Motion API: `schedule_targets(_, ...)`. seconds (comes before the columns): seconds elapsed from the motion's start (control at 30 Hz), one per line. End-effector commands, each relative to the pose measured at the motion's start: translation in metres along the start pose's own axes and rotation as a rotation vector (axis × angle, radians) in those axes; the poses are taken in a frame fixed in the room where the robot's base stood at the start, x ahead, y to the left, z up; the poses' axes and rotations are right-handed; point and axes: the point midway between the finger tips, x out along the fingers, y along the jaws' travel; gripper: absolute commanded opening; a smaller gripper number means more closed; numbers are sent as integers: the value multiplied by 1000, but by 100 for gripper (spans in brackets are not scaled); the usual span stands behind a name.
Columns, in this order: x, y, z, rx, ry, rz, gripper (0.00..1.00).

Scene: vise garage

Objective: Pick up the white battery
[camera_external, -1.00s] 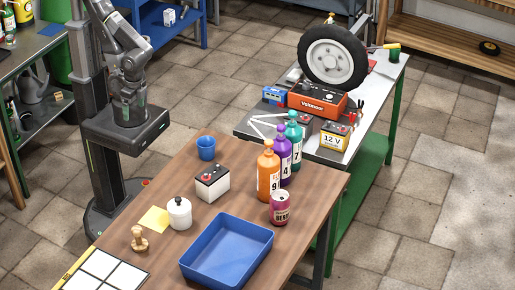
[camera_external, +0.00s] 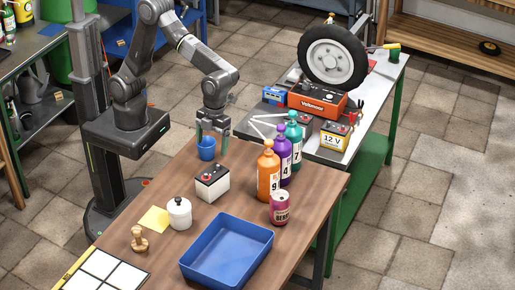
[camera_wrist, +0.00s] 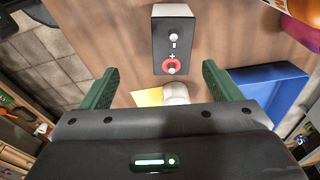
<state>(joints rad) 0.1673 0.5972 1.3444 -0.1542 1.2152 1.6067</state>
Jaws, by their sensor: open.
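The white battery (camera_external: 211,186) is a white box with a black top and a red terminal. It stands upright on the brown wooden table (camera_external: 160,185). My gripper (camera_external: 213,145) is open and empty, pointing down above the table's far edge, close to the blue cup and behind the battery. In the wrist view the battery's black top (camera_wrist: 173,44) shows beyond my two green fingers (camera_wrist: 160,85), roughly midway between them sideways. The fingers do not touch it.
A blue cup (camera_external: 207,149) stands at my fingers. A white bottle (camera_external: 179,212), orange bottle (camera_external: 268,172), purple bottle (camera_external: 284,160), teal bottle (camera_external: 295,132) and dark pink can (camera_external: 280,208) stand around the battery. A blue tray (camera_external: 194,271) lies in front.

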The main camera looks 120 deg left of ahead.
Motion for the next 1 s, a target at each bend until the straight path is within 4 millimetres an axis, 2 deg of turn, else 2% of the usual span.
schedule_targets(0.03,2,-8,-2,32,3,-1,85)
schedule_targets(0.17,8,-16,-4,78,6,-1,85)
schedule_targets(0.53,74,-15,-6,79,5,2,85)
schedule_targets(0.83,97,-16,-7,78,5,0,85)
schedule_targets(1.0,120,-19,-12,78,6,2,85)
